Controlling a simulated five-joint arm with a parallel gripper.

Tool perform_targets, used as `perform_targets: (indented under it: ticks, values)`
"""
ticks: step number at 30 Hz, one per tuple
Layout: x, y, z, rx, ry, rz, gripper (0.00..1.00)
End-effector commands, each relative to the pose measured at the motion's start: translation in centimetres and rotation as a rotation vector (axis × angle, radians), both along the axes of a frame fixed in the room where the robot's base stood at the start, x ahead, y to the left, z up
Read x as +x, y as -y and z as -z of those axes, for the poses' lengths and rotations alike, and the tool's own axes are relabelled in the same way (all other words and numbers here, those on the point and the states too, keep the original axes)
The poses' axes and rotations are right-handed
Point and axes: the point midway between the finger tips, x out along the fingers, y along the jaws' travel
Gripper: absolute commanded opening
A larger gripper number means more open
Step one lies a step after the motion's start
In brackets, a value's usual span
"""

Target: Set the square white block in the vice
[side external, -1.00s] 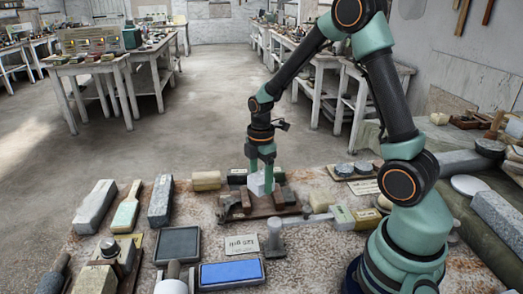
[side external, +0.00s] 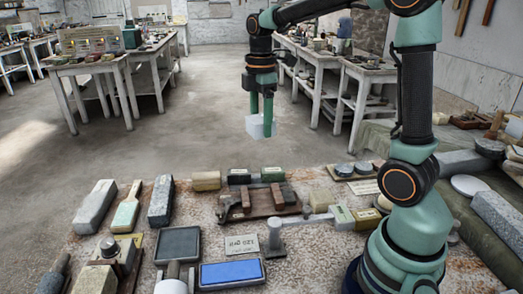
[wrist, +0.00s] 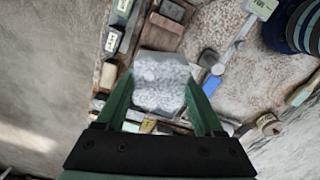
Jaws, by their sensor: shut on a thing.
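The square white block (side external: 259,127) is held in my gripper (side external: 261,118), high above the bench in the side view. My gripper's green fingers are shut on it, one on each side. In the wrist view the block (wrist: 161,85) sits between the fingertips of my gripper (wrist: 162,98) and looks pale and speckled. The vice (side external: 258,206), a wooden base with reddish-brown jaws, lies on the bench well below the block. Nothing shows between its jaws in the side view. In the wrist view the block hides part of the bench.
Stone bars (side external: 160,202), a dark slab (side external: 178,246), a blue slab (side external: 231,273) and a grey post (side external: 274,240) lie around the vice. A small sign (side external: 241,245) is in front of it. The air around the block is clear.

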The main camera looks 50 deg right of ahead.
Motion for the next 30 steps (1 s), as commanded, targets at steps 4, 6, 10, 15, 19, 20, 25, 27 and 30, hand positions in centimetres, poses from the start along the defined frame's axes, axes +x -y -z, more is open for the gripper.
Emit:
perform_targets:
  ticks: [4,6,10,15,19,20,25,27,30]
  values:
    - [0.0,0.0,1.0,0.001,-0.001,0.167,0.00]
    - [0.0,0.0,1.4,0.001,-0.001,0.231,0.00]
    - [0.0,0.0,2.1,0.001,-0.001,0.301,0.00]
    - [-0.2,0.0,5.1,0.001,-0.005,0.314,0.00]
    - [-0.2,0.0,8.4,0.001,-0.006,0.312,0.00]
    - [-0.1,0.0,9.1,0.001,-0.006,0.312,0.00]
    - [-0.1,0.0,13.2,0.001,-0.005,0.311,0.00]
    - [-0.2,0.0,14.8,0.000,-0.007,0.311,0.00]
    - [-0.1,0.0,16.5,0.000,-0.004,0.311,0.00]
